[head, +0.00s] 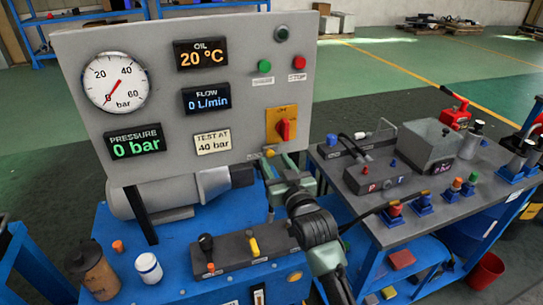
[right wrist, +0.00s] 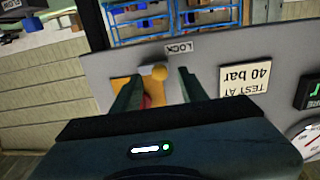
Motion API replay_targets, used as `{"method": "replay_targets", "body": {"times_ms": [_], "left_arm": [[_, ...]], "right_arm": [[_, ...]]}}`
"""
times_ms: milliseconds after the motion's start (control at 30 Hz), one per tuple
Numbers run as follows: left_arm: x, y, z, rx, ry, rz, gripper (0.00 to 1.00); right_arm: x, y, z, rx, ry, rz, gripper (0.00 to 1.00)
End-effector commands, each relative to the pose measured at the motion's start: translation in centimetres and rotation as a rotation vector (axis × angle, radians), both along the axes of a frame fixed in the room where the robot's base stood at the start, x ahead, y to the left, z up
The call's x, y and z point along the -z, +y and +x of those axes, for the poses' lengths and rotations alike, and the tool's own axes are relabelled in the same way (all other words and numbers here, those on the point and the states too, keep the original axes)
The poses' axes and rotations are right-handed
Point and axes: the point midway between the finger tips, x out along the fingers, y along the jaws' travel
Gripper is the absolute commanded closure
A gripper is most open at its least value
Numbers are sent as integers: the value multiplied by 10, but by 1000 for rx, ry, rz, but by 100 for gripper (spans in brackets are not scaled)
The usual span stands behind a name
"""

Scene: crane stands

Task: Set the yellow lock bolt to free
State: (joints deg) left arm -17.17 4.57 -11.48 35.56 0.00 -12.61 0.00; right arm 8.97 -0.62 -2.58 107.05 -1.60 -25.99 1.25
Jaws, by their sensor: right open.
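The yellow lock bolt shows as a round yellow knob (head: 270,153) low on the grey panel, under the red rotary switch. In the right wrist view the knob (right wrist: 159,72) sits between my open fingers, with clear gaps on both sides and no contact seen. A LOCK label (right wrist: 182,48) is beside it; the picture is upside down there. My right gripper (head: 274,163) is at the panel's lower right edge, open and empty. It hides part of the area around the bolt. My left gripper is not in view.
The red switch (head: 284,129) on its yellow plate is just above the bolt. A valve block (head: 225,258) with a yellow lever and a black knob is on the blue bench below. A side table (head: 440,205) with a grey box and several fittings stands to the right.

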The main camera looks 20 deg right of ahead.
Motion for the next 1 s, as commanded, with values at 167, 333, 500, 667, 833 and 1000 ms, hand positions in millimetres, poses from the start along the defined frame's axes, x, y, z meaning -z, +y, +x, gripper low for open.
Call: {"method": "replay_targets", "body": {"times_ms": [167,333,500,667,833,1000], "left_arm": [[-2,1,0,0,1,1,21],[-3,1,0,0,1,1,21],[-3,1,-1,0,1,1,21],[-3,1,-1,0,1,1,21],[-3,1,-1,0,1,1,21],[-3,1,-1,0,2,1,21]], "right_arm": [[0,1,22,0,0,0,57],[1,1,29,0,1,0,57],[1,1,29,0,1,0,57],[1,1,28,0,1,0,93],[1,1,28,0,1,0,100],[1,1,28,0,1,0,100]]}}
